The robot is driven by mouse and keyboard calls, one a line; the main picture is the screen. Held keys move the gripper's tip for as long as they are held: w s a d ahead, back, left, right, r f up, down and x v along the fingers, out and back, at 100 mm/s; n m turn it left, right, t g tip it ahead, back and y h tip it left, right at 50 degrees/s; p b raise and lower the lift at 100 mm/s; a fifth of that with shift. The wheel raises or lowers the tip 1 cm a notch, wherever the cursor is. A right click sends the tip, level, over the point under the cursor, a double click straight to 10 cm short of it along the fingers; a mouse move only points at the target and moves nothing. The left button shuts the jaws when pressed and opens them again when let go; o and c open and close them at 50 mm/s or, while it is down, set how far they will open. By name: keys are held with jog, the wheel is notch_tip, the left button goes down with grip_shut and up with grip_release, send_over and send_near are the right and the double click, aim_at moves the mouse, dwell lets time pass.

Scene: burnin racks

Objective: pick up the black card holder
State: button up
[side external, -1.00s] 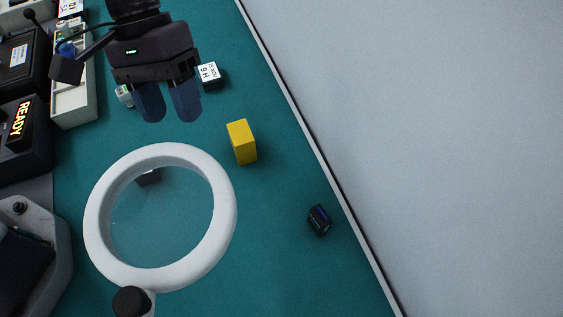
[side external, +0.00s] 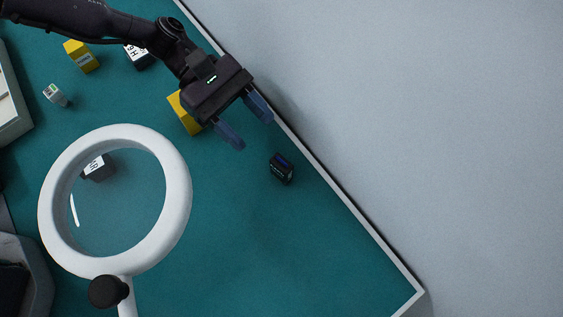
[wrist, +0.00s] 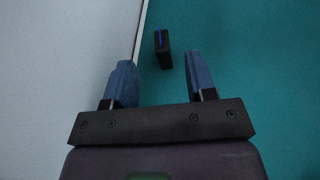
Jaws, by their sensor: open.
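A small black block with a blue-violet stripe (side external: 281,168), which I take for the card holder, lies on the green mat near its right edge. It also shows in the wrist view (wrist: 163,50), just beyond my fingertips and between their lines, closer to the right finger. My gripper (side external: 250,122) is open and empty, up and left of the black block in the side view. Its two blue fingers are apart and do not touch the block. In the wrist view my gripper (wrist: 158,72) points toward it.
A yellow block (side external: 184,113) is partly hidden behind my gripper. A ring magnifier (side external: 179,205) stands at left, with a dark labelled block (side external: 98,167) seen through it. Another yellow block (side external: 82,56) is at upper left. A pale raised edge (side external: 345,205) borders the mat.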

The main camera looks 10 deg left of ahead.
aim_at(274, 156)
jog(key=shift+f, duration=0.85)
jog(key=x, duration=0.7)
jog(key=shift+s+d, duration=0.15)
jog(key=shift+d, duration=0.05)
grip_shut()
